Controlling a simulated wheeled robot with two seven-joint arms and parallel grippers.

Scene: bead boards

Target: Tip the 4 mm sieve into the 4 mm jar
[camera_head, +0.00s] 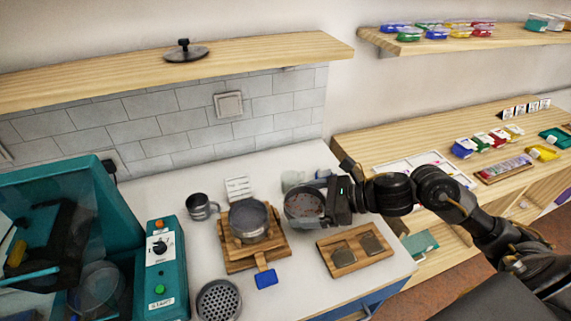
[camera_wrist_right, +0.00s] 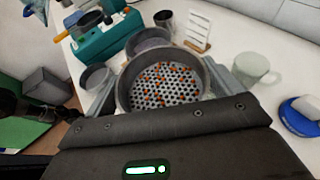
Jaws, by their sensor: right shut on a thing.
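My right gripper (camera_head: 335,200) is shut on a round grey sieve (camera_head: 303,206), gripping it by its side. In the right wrist view the sieve (camera_wrist_right: 160,88) has a perforated floor with orange-red beads scattered over it. It looks roughly level, above the worktop. A pale see-through jar (camera_head: 293,180) stands just behind the sieve, partly hidden by it. A clear vessel also shows to the right of the sieve in the right wrist view (camera_wrist_right: 254,70). I cannot read a size mark on any of them. My left gripper cannot be made out.
Left of the held sieve, a grey round pan (camera_head: 249,220) sits on a wooden stand (camera_head: 225,262). A metal mug (camera_head: 200,207), another perforated sieve (camera_head: 218,300) and a wooden board (camera_head: 354,250) stand nearby. A teal machine (camera_head: 162,265) fills the left.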

